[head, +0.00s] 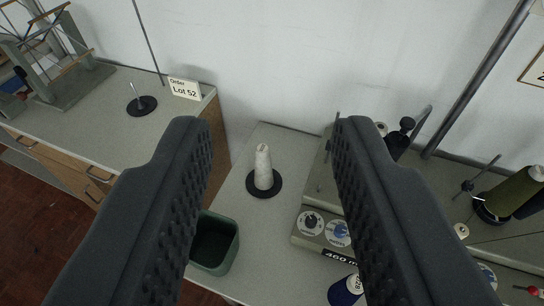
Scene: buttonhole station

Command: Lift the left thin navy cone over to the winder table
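My gripper (274,125) is open and empty, its two black ribbed fingers wide apart. A dark navy object with a white patch (341,292) shows at the bottom edge, beside the right finger. It is cut off by the frame and partly covered, so I cannot tell if it is the left thin navy cone. A thin pale grey cone (263,168) stands upright on a round black base, seen between the fingers. At left is a grey-topped table (110,118) with a wooden-armed frame and a sign "Order Lot 52"; I cannot tell if it is the winder table.
A green bin (214,243) is beside the left finger. A grey device (322,238) with dials and a "460 m" label sits right of the pale cone. A large olive cone (512,195) is at far right. A gap separates the left table from the middle one.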

